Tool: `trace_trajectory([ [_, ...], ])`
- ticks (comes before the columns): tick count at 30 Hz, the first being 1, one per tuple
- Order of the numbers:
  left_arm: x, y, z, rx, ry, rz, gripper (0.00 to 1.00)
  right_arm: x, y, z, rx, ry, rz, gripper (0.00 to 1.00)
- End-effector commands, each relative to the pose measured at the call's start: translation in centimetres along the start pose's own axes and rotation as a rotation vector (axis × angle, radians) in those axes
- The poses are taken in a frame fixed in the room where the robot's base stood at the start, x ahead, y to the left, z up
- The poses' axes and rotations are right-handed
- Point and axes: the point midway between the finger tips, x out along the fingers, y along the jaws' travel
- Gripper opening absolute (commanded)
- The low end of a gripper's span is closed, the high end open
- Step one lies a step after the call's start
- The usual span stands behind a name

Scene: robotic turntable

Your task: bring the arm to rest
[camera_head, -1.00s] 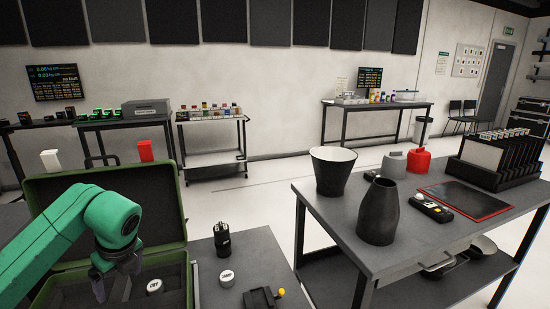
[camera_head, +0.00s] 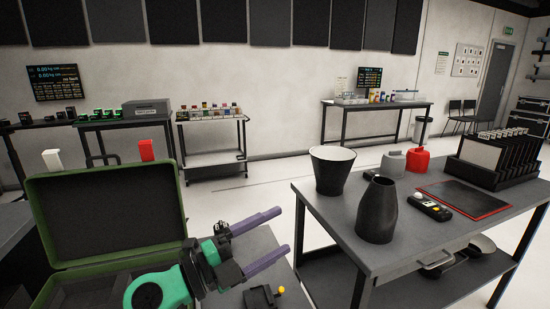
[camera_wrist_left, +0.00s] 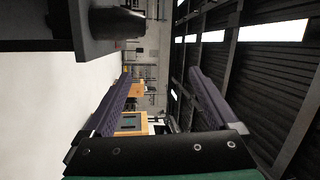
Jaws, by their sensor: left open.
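My left gripper (camera_head: 270,240) is at the lower middle of the head view, on a green arm. Its two purple fingers are spread apart and point up and to the right, with nothing between them. It hovers over the grey table that holds the open green case (camera_head: 110,215), at the case's right side. The same gripper shows in the left wrist view (camera_wrist_left: 162,85), fingers apart, with the room beyond. A black cylinder (camera_head: 222,229) is mostly hidden behind the gripper. My right gripper is not in view.
A grey table (camera_head: 410,250) stands on the right, with a black bucket (camera_head: 332,170), a dark vase (camera_head: 377,210), a handheld meter (camera_head: 427,206) and a red-edged pad (camera_head: 464,197). A small black device with a yellow knob (camera_head: 262,296) lies below the gripper. Floor between the tables is clear.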

Motion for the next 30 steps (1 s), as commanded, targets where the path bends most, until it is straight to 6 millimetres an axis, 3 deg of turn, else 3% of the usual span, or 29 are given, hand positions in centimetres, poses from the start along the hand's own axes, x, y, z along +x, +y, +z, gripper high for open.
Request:
trace_trajectory([
  [2, -2.4, -3.9, 2.8, -0.191, -0.168, -0.277, 0.93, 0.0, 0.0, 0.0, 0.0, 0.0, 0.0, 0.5],
  [4, -6.4, -4.6, 7.6, -0.383, -0.403, -0.456, 0.93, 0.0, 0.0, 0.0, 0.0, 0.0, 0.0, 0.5],
  [5, -8.4, -3.8, 9.6, -0.466, -0.513, -0.502, 0.93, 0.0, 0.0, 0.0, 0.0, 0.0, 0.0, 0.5],
  [7, -12.9, -0.5, 13.3, -0.641, -0.755, -0.545, 0.93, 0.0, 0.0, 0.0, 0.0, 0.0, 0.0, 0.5],
  [10, -18.7, 6.5, 15.7, -0.868, -1.066, -0.496, 0.93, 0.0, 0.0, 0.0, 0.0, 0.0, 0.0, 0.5],
  [12, -21.9, 11.4, 15.5, -1.001, -1.239, -0.414, 0.93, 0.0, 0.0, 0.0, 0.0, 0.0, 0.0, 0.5],
  [15, -25.3, 17.1, 13.7, -1.153, -1.416, -0.276, 0.93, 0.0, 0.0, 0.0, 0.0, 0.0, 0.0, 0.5],
  [18, -27.7, 21.4, 11.1, -1.275, -1.538, -0.13, 0.93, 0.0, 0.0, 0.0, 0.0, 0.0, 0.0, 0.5],
  [21, -29.6, 24.7, 8.2, -1.376, -1.626, 0.017, 0.93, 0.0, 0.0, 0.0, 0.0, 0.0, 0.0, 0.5],
  [27, -32.5, 29.2, 1.8, -1.546, -1.727, 0.314, 0.93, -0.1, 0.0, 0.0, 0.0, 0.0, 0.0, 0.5],
  [30, -32.3, 32.2, 3.2, -1.538, -1.737, 0.321, 0.93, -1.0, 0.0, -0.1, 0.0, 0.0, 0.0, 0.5],
])
